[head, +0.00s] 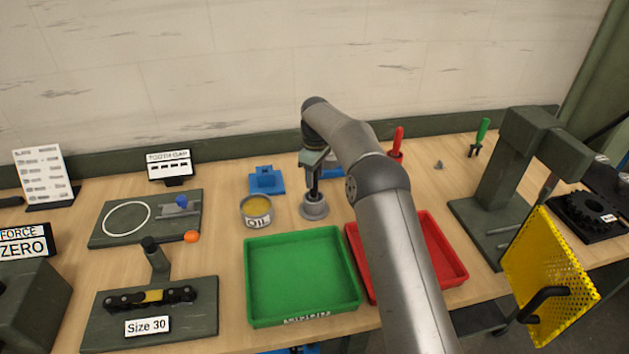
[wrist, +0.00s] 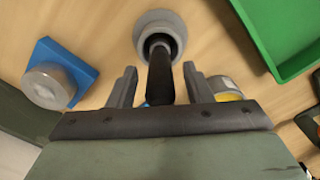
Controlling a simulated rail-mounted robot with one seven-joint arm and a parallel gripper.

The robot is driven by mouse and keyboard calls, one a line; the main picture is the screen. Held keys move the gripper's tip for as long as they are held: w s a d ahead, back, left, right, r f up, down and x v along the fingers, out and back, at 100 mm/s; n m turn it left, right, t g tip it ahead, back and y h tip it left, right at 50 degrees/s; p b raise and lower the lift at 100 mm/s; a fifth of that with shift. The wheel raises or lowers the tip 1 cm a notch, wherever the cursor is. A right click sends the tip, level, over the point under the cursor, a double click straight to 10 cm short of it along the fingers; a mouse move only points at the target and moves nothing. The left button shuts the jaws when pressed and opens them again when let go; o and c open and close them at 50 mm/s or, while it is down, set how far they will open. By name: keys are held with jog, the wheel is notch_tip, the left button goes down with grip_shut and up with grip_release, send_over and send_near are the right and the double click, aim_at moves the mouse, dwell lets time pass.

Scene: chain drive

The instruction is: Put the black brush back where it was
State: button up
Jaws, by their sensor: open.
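The black brush (head: 313,187) stands upright in a round grey holder (head: 314,209) on the wooden bench, behind the green tray. My gripper (head: 314,168) is above the holder, at the upper part of the brush. In the wrist view the brush (wrist: 160,78) lies between the two spread fingers of my gripper (wrist: 159,70), with a gap showing on each side. Its lower end is inside the grey holder (wrist: 174,24). The brush's top is hidden by the gripper body.
An oil tin (head: 257,211) stands just left of the holder, with a blue stand (head: 267,180) behind. In front are a green tray (head: 302,275) and a red tray (head: 446,250). A dark press (head: 505,185) and yellow guard (head: 548,272) are at right.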

notch_tip(320, 180, up, 10)
jog(key=shift+f, duration=0.2)
jog(key=shift+s+d+r, duration=0.15)
jog(key=shift+d+r, duration=0.05)
jog(key=shift+r, duration=0.4)
jog(key=s+d+r+m, duration=0.35)
jog(key=s+d, duration=0.25)
jog(key=s, duration=0.3)
jog(key=s+d+r+m, duration=0.3)
jog(key=s+d+r, duration=0.25)
jog(key=s, duration=0.35)
jog(key=s+d+f+m, duration=0.2)
jog(key=s+d+f, duration=0.1)
jog(key=s, duration=0.6)
jog(key=s+d+f+m, duration=0.2)
jog(key=s+f, duration=0.1)
jog(key=s, duration=0.6)
jog(key=s+d+f+m+t, duration=0.1)
jog(key=s+d+f+m, duration=0.1)
jog(key=s, duration=0.8)
jog(key=shift+d+f+m, duration=0.35)
jog(key=shift+d+f, duration=0.35)
jog(key=shift+d, duration=0.1)
